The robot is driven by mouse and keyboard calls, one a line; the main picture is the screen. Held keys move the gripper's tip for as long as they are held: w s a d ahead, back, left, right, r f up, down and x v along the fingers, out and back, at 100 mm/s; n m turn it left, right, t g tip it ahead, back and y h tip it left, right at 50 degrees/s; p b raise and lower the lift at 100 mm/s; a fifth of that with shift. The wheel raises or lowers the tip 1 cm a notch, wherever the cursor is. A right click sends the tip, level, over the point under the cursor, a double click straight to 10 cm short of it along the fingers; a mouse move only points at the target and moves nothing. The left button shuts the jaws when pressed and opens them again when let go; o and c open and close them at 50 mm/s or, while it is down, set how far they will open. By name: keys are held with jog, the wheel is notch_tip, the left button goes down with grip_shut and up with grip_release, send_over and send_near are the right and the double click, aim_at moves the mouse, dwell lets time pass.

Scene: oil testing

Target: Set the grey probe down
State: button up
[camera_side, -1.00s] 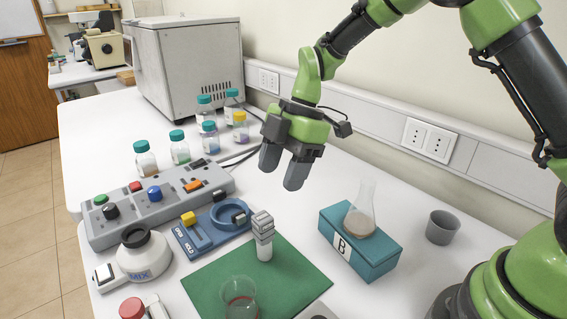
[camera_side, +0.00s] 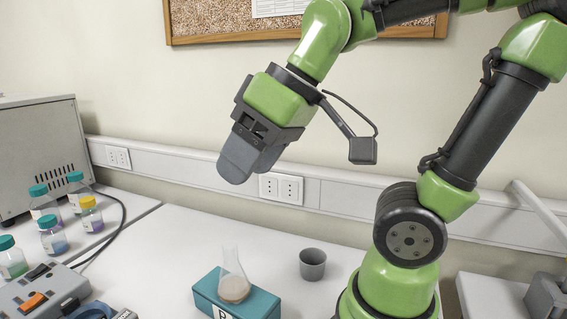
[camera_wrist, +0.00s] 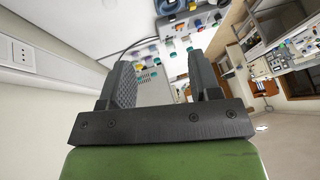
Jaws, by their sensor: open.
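My gripper (camera_side: 246,165) hangs in the upper middle of the side view, in front of the wall and well above the bench. Its two grey fingers overlap in that view. In the wrist view my gripper (camera_wrist: 158,80) shows a clear gap between its fingers, with nothing held. I cannot make out the grey probe in either view now; the green mat and the front of the bench lie outside the side view.
A teal block marked B (camera_side: 262,306) holds a flask (camera_side: 233,280) with brownish contents. A grey cup (camera_side: 312,265) stands to its right. Several capped bottles (camera_side: 53,240) and a button panel (camera_side: 38,297) are at left. A wall trunking with sockets (camera_side: 281,188) runs behind.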

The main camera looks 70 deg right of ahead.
jog(key=s+m, duration=0.1)
jog(key=s+m+t, duration=0.1)
jog(key=s+d+m, duration=0.1)
jog(key=s+m, duration=0.1)
jog(key=shift+f+h, duration=0.25)
jog(key=shift+h, duration=0.05)
